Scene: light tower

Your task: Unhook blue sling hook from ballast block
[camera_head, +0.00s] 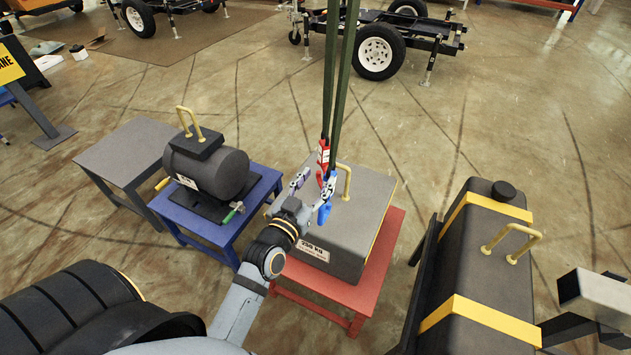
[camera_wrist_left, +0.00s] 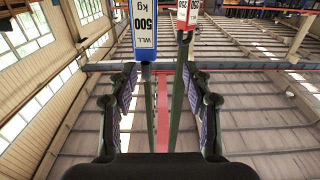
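The blue sling hook (camera_head: 324,213) hangs at the end of a dark green sling over the grey ballast block (camera_head: 349,224), just left of the block's yellow handle (camera_head: 347,182). I cannot tell whether it is through the handle. Its blue label (camera_wrist_left: 144,25), marked 500 kg, shows upside down at the top of the left wrist view. My left gripper (camera_head: 316,180) is beside the hooks. In the left wrist view its two fingers (camera_wrist_left: 161,105) stand apart, with the slings visible between them. Nothing is visibly clamped. My right gripper is not clearly in view.
A red hook (camera_head: 322,157) hangs close to the blue one. The block sits on a red table (camera_head: 386,262). A dark cylinder (camera_head: 208,172) stands on a blue table (camera_head: 219,234) at left. A black tank with yellow straps (camera_head: 480,325) is at right.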

